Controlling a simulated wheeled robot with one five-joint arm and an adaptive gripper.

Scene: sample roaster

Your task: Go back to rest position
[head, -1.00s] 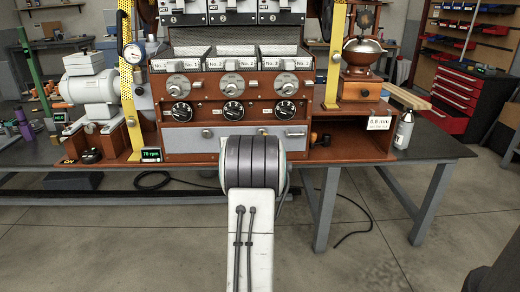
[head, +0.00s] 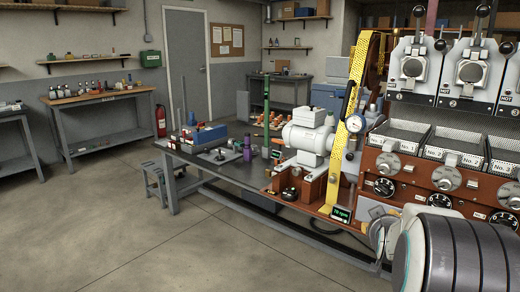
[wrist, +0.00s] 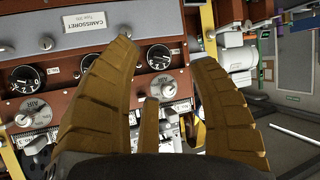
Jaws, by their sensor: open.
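My gripper (wrist: 168,75) shows in the wrist view with its two brown fingers apart and nothing between them. The wrist view is turned. Behind the fingers is the sample roaster's red-brown front panel (wrist: 95,95) with black dials (wrist: 158,57) and AIR knobs (wrist: 33,108). In the head view the roaster (head: 398,205) stands at the right. A dark, rounded part of my arm covers the lower right corner and hides part of the roaster's front. My gripper itself does not show in the head view.
A grey motor (head: 308,135) and yellow belt (head: 350,120) are on the roaster's left. The dark workbench (head: 225,170) carries blue and purple items. A wooden-topped bench (head: 100,95), a stool (head: 155,187) and a red extinguisher (head: 160,121) stand farther left. The concrete floor (head: 150,245) between is open.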

